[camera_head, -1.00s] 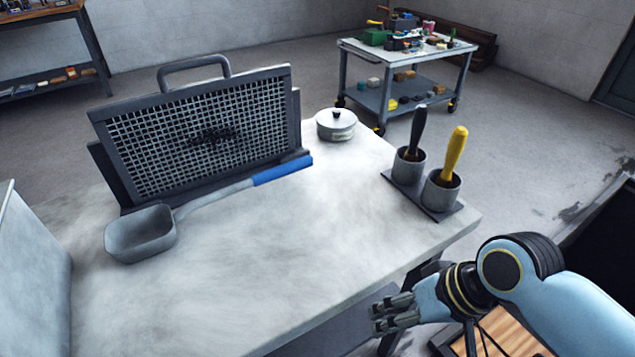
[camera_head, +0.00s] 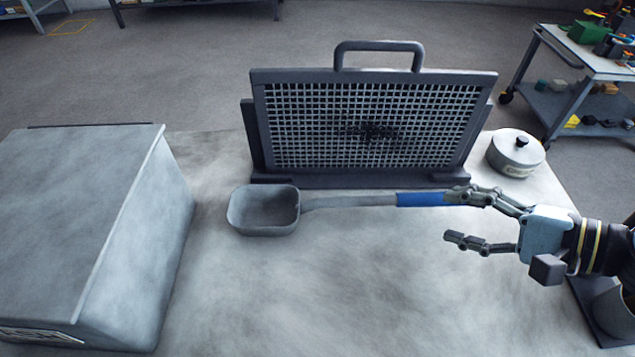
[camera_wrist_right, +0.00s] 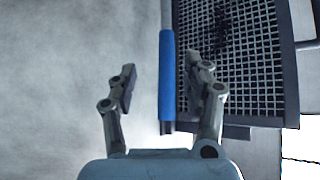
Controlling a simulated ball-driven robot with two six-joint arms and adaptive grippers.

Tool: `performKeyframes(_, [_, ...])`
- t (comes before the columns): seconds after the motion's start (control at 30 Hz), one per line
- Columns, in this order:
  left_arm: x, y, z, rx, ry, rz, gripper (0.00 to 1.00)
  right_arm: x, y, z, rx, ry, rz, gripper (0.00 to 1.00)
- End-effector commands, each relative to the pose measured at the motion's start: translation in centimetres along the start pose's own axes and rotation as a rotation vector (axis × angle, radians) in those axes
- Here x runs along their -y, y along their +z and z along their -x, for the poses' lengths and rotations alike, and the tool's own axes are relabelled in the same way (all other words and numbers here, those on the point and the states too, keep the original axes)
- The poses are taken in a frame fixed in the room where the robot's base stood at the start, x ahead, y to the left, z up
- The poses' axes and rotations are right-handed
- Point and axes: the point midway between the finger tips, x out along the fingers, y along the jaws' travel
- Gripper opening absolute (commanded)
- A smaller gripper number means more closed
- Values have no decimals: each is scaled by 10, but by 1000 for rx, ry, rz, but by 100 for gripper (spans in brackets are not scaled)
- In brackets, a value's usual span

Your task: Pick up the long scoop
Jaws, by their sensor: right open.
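The long scoop lies on the pale bench, its grey square bowl (camera_head: 264,209) to the left and its blue handle (camera_head: 420,199) pointing right. My right gripper (camera_head: 460,217) is open at the handle's right end, and one finger overlaps that end in the head view. In the right wrist view, the blue handle (camera_wrist_right: 167,80) runs between the two open fingers of my right gripper (camera_wrist_right: 160,85), nearer the right finger. Neither finger is clearly seen touching it. My left gripper is not in view.
A framed mesh screen (camera_head: 370,125) with a top handle stands just behind the scoop. A lidded round tin (camera_head: 516,152) stands behind my right gripper. A large grey box (camera_head: 80,230) fills the left. The bench front (camera_head: 330,300) is clear. A cart (camera_head: 570,105) stands beyond.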

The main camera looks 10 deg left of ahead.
Motion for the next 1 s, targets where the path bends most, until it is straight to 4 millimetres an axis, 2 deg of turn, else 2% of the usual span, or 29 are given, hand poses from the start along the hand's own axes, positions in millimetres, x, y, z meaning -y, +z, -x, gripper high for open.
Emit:
performKeyframes(0.27, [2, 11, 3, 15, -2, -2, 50, 4, -4, -22, 5, -31, -33, 50])
performKeyframes(0.43, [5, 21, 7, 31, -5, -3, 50, 7, -5, -47, 6, -32, -32, 50])
performKeyframes(0.6, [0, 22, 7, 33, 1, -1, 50, 7, -6, -67, 5, -29, -29, 50])
performKeyframes(0.83, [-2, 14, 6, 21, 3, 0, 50, 6, -6, -70, 4, -27, -28, 50])
performKeyframes(1.0, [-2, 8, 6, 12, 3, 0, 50, 6, -6, -70, 4, -26, -28, 29])
